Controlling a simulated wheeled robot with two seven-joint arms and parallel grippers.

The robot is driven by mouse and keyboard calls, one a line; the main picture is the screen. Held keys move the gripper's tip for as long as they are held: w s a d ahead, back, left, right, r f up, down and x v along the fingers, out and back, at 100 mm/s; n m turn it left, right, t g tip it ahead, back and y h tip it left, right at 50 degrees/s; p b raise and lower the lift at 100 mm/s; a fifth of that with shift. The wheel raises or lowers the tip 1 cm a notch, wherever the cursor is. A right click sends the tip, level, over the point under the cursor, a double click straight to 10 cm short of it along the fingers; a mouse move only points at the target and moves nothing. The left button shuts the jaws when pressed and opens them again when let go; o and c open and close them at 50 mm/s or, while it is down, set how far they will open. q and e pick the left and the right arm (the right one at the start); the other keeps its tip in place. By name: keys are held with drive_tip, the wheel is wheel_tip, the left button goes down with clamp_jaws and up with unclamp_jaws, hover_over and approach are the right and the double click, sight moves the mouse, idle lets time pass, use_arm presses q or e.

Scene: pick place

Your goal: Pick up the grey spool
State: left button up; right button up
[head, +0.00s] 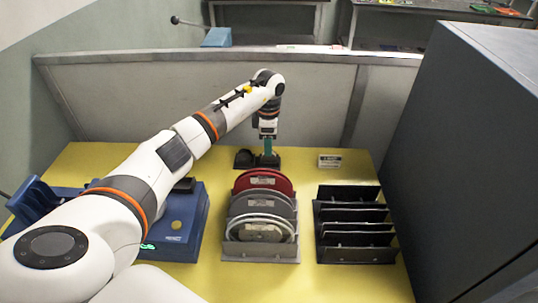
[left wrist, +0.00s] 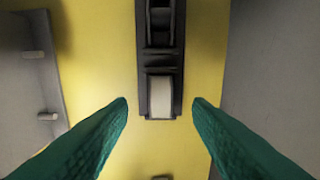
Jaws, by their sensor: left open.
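A grey disc with a pale label, which looks like the grey spool (head: 262,205), stands upright in a grey rack (head: 260,252) in the middle of the table. A red disc (head: 264,181) stands behind it and a pale-rimmed disc (head: 259,221) in front. My left gripper (head: 268,147) points down behind the rack, over a small dark holder (head: 244,158). In the left wrist view my green fingers (left wrist: 160,103) are apart and empty. The dark holder, with a pale block (left wrist: 160,97), shows between and beyond them. My right gripper is not in view.
A black slotted rack (head: 355,255) stands on the right, a blue machine (head: 185,225) on the left. A small label card (head: 330,161) lies at the back. A grey partition (head: 200,105) borders the yellow table (head: 345,285), and a dark cabinet (head: 465,150) the right side.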

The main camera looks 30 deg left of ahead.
use_arm(q)
drive_tip(key=shift+f, duration=1.25)
clamp_jaws()
drive_tip(key=shift+r, duration=0.15)
